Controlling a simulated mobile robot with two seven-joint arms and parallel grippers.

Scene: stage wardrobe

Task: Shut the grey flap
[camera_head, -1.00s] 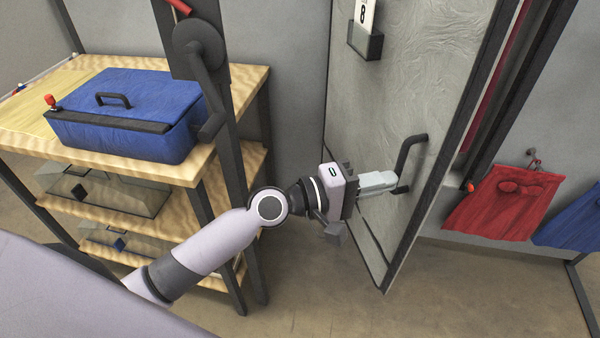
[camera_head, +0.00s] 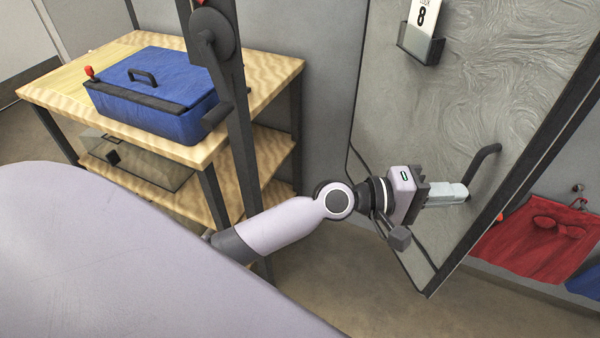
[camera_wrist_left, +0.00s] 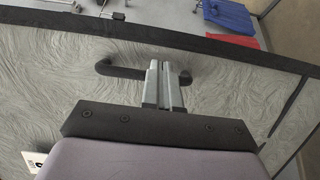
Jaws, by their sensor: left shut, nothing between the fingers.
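The grey flap (camera_head: 480,90) is a large swirl-textured panel with a dark edge, standing open at the right of the head view. It fills much of the left wrist view (camera_wrist_left: 230,100). Its dark handle (camera_head: 486,160) also shows in the left wrist view (camera_wrist_left: 120,70). My left gripper (camera_head: 464,192) is shut and empty, with its fingertips by the flap's face at the handle. In the left wrist view the fingertips (camera_wrist_left: 164,66) overlap the handle's middle; I cannot tell whether they touch it. My right gripper is not in view.
A wooden table (camera_head: 262,72) with a blue lidded box (camera_head: 165,100) stands at the left. A dark post (camera_head: 240,130) rises beside it. A holder (camera_head: 420,45) with a card marked 8 is on the flap. Red cloth (camera_head: 535,245) hangs beyond the flap's edge.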

